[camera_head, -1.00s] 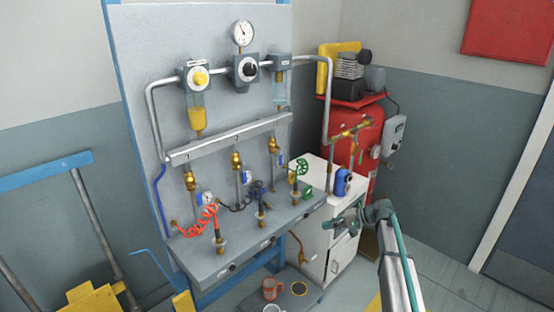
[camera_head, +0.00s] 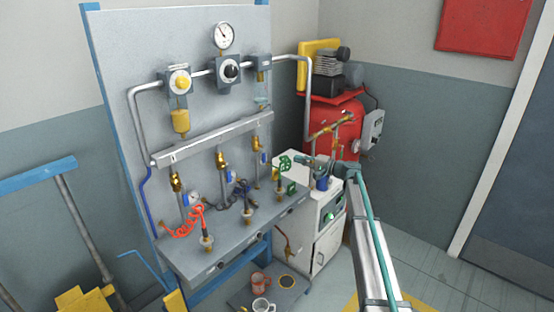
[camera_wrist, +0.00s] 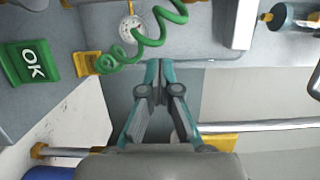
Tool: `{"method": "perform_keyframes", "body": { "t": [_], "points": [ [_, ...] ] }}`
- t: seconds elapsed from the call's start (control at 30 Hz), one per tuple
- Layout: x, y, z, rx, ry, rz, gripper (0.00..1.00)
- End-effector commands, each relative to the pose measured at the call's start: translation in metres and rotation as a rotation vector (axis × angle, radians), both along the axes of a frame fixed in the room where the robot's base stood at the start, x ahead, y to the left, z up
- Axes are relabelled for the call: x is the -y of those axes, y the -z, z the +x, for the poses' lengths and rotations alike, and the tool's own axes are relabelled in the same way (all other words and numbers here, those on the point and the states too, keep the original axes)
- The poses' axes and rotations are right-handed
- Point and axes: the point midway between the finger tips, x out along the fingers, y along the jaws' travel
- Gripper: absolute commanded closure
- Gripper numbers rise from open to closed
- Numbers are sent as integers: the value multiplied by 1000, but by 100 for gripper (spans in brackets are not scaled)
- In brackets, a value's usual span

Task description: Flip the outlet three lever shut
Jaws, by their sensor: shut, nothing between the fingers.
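Three brass outlets hang under the grey manifold bar (camera_head: 212,138). The third outlet (camera_head: 256,147), at the right end, has a small blue lever (camera_head: 263,158); its exact angle is too small to tell. My gripper (camera_head: 304,162) is to the right of the third outlet, over the white cabinet, and apart from the lever. In the wrist view, my gripper (camera_wrist: 159,64) is shut and empty, with its tips close together. I cannot make out the blue lever in the wrist view.
A green OK block (camera_wrist: 30,62) is left of the fingers in the wrist view. A white cabinet (camera_head: 322,232) with a blue container (camera_head: 322,181) stands beside the bench (camera_head: 190,262). A red compressor tank (camera_head: 330,122) stands behind.

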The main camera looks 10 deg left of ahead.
Motion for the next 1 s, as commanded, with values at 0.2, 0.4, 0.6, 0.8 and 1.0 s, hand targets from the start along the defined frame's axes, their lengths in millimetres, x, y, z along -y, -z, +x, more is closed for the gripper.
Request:
{"method": "perform_keyframes", "body": {
  "t": [0.2, 0.4, 0.6, 0.8, 1.0],
  "points": [
    [-17, -2, 7, 0, -2, -1, 100],
    [-50, -3, 21, 1, -3, -1, 100],
    [-86, -2, 35, -1, -3, -1, 100],
    [-105, -3, 16, 0, -2, -1, 100],
    [-115, -1, 5, 0, -1, -1, 100]
  ]
}}
